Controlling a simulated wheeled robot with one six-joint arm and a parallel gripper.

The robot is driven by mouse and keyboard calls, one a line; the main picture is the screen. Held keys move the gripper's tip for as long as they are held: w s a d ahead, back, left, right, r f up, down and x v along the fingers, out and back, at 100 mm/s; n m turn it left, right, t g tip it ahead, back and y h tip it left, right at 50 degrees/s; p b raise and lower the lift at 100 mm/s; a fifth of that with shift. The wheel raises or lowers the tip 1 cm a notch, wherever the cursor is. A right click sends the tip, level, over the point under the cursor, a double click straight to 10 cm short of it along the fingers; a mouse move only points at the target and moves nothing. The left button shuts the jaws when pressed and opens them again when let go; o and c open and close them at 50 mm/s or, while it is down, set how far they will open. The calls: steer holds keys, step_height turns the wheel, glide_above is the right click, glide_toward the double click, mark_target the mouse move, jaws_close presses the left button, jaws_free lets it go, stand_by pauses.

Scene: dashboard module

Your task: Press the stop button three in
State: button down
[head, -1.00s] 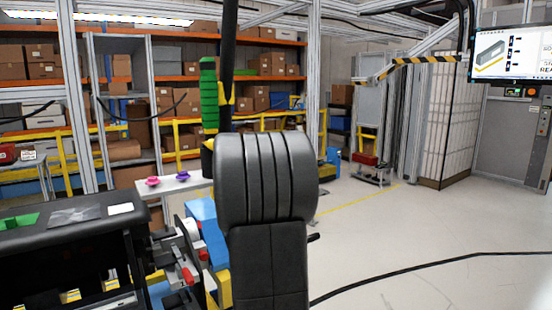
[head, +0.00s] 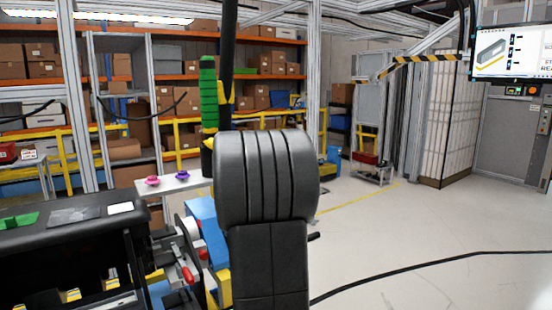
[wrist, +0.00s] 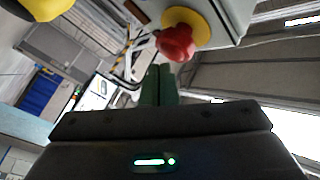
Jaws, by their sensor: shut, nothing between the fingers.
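The stop button is a red mushroom head (wrist: 176,42) on a yellow ring in the wrist view, at top centre. It sits on a pale grey box (wrist: 222,12). My gripper (wrist: 158,70) shows there with its two dark green fingers together, shut and empty. The fingertips point up the picture and end just below and left of the red head. I cannot tell whether they touch it or how large the gap is. I cannot make out the gripper in the head view.
A large dark ribbed form (head: 265,178) blocks the middle of the head view. A pink knob (head: 152,181) and a purple knob (head: 182,175) sit on a white panel left of it. A black bench (head: 75,235) stands at left. Open floor (head: 430,220) lies at right.

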steer(key=shift+a+r, duration=0.1)
steer(key=shift+r, duration=0.1)
steer(key=shift+s+f+b, duration=0.2)
steer(key=shift+f+b, duration=0.1)
steer(key=shift+b, duration=0.2)
steer(key=shift+s+d+b, duration=0.55)
steer(key=shift+s+d, duration=0.6)
steer(key=shift+s, duration=0.3)
steer(key=shift+w, duration=0.1)
steer(key=s+d, duration=0.1)
steer(key=s+d+b, duration=0.1)
steer(key=s, duration=0.1)
steer(key=s+d+b, duration=0.1)
steer(key=shift+s+d+f, duration=0.1)
steer(key=shift+s, duration=0.3)
